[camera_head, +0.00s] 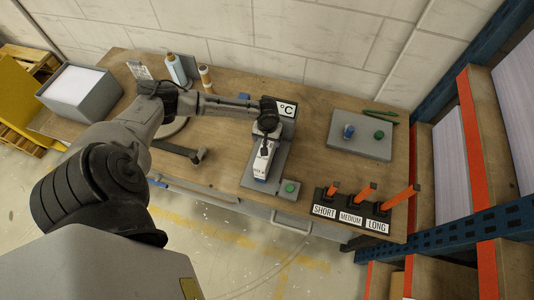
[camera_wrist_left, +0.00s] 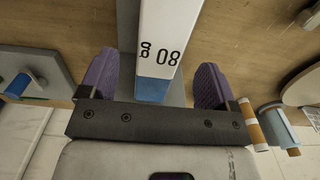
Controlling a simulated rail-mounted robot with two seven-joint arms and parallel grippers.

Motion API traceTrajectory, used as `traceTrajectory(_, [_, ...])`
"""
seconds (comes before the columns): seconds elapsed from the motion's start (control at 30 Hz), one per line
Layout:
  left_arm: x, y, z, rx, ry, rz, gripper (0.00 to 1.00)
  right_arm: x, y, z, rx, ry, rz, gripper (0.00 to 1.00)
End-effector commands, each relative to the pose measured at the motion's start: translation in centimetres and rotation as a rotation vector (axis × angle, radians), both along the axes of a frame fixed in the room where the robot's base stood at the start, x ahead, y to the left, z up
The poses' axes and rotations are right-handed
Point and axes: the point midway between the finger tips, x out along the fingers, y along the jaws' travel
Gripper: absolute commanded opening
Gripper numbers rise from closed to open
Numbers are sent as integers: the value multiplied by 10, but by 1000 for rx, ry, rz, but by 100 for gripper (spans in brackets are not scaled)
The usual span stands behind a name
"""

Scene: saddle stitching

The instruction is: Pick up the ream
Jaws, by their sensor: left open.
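No thing is clearly marked as the ream. White paper (camera_head: 82,84) lies in a grey open box at the table's left end, and tall white paper stacks (camera_head: 455,160) stand on the shelves at the right. My left gripper (camera_head: 266,132) is above the white stapler-like device (camera_head: 264,158) at mid-table, far from both. In the left wrist view its two purple fingers (camera_wrist_left: 155,78) are apart, one on each side of the white device marked 08 (camera_wrist_left: 162,45). Nothing is visibly clamped, and I cannot tell whether the fingers touch it. My right gripper is not in view.
A blue and orange shelf frame (camera_head: 470,130) borders the right.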

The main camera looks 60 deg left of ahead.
Motion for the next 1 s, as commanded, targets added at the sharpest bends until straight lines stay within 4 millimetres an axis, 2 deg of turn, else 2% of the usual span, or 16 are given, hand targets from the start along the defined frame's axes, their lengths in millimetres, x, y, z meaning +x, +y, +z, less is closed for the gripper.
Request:
traceTrajectory(0.27, [0, -1, -15, 1, 1, -3, 83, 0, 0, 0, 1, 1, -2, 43])
traceTrajectory(0.63, [-3, -2, -58, 0, 0, -2, 83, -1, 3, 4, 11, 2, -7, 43])
traceTrajectory(1.0, [-3, -2, -65, 0, 0, -3, 83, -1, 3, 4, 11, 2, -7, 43])
